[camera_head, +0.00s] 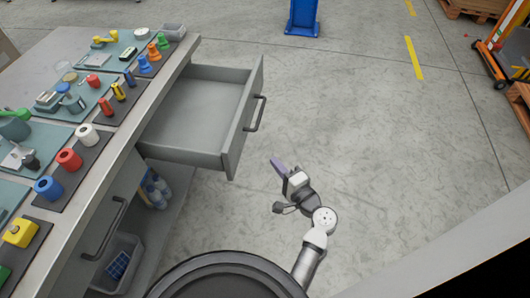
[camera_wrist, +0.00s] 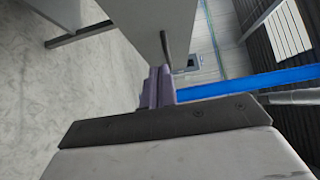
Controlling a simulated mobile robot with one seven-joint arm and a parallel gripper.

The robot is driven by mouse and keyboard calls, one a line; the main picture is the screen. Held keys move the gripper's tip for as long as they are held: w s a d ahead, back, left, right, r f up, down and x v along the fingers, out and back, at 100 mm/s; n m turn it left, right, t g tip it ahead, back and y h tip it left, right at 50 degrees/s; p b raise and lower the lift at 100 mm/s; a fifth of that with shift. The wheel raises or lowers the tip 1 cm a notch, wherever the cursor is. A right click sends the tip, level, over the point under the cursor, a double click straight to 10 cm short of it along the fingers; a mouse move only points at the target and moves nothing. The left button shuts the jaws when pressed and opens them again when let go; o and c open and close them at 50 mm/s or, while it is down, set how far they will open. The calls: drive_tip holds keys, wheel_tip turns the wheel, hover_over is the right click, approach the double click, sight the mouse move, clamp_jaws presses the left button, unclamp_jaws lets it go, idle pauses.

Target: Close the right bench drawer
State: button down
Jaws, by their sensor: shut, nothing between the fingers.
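The right bench drawer (camera_head: 196,112) is pulled out from the bench, at the upper middle of the head view, and looks empty. Its front panel (camera_head: 243,118) carries a dark bar handle (camera_head: 256,113) on the outer face. My gripper (camera_head: 276,163) is shut and empty, out in front of the drawer front and to its lower right in the head view. A gap of floor shows between them there. In the wrist view my purple fingers (camera_wrist: 158,86) are closed together. A grey panel and a dark bar lie ahead of them; I cannot tell whether the fingers touch either.
The bench top (camera_head: 130,123) holds coloured parts on mats along the left. A closed drawer handle (camera_head: 104,229) is nearer me. Bottles (camera_head: 157,190) and a grey bin (camera_head: 117,266) sit under the bench. Open floor lies to the right; a blue stand (camera_head: 302,17) is far back.

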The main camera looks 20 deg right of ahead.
drive_tip(key=p, duration=0.3)
approach(242, 137)
drive_tip(key=w+d+r, duration=0.1)
drive_tip(key=w+d, duration=0.1)
drive_tip(key=w, duration=0.2)
drive_tip(key=shift+w+a+f+p, duration=0.1)
drive_tip(key=shift+w+a+p, duration=0.25)
drive_tip(key=shift+a, duration=0.45)
drive_tip(key=shift+w+a+f+p, duration=0.15)
drive_tip(key=shift+w+a, duration=0.25)
drive_tip(key=shift+a, duration=0.4)
drive_tip(key=shift+w+a, duration=0.1)
